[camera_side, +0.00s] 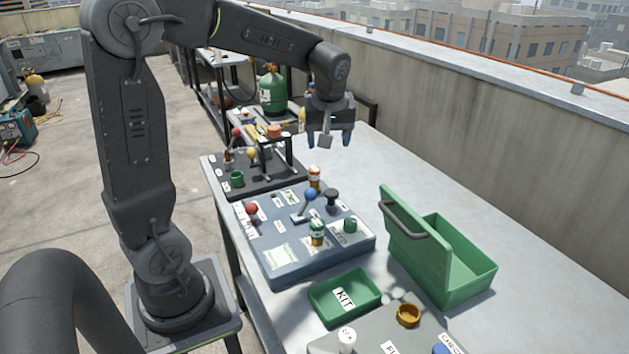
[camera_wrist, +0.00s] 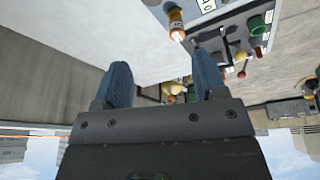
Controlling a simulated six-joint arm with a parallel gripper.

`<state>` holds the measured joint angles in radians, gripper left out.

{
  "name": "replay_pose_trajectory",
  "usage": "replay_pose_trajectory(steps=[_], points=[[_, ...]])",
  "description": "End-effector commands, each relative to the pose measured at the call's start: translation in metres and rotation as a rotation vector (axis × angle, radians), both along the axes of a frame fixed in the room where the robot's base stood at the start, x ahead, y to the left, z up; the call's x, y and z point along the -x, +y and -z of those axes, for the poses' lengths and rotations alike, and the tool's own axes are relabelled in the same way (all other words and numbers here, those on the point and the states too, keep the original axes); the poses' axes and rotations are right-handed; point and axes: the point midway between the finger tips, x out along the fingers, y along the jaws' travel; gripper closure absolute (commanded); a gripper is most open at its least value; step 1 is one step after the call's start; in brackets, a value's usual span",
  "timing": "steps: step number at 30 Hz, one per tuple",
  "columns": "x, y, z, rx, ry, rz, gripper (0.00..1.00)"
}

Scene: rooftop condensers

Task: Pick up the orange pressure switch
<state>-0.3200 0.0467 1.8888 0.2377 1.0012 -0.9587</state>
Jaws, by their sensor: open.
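My gripper (camera_side: 329,139) is open over the far part of the table; its two blue fingers also show in the wrist view (camera_wrist: 162,78) with nothing between them. An orange cylinder with a white label (camera_side: 314,178) stands upright by the far edge of the blue-grey board, below and nearer the camera than my gripper; an orange and white cylinder also shows at the top of the wrist view (camera_wrist: 176,24). A round orange piece (camera_side: 274,131) sits on a black stand left of my gripper. I cannot tell which is the pressure switch.
The blue-grey board (camera_side: 285,265) carries a blue-knobbed lever (camera_side: 310,194), a red knob and a black knob (camera_side: 332,197). A dark board (camera_side: 262,187) lies behind it. Table right of my gripper is clear.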

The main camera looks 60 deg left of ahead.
Motion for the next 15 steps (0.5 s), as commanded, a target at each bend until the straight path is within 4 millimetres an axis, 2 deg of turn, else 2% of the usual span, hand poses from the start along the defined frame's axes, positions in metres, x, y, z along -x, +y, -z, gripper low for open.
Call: replay_pose_trajectory(steps=[1, 3, 6, 9, 15], points=[[-0.011, 0.019, 0.012, 0.002, 0.014, -0.093, 0.35], [-0.021, 0.04, 0.023, -0.002, 0.022, -0.204, 0.35], [-0.03, 0.061, 0.036, -0.008, 0.026, -0.319, 0.35], [-0.034, 0.073, 0.044, -0.011, 0.026, -0.386, 0.35], [-0.035, 0.083, 0.067, -0.013, 0.031, -0.41, 0.35]])
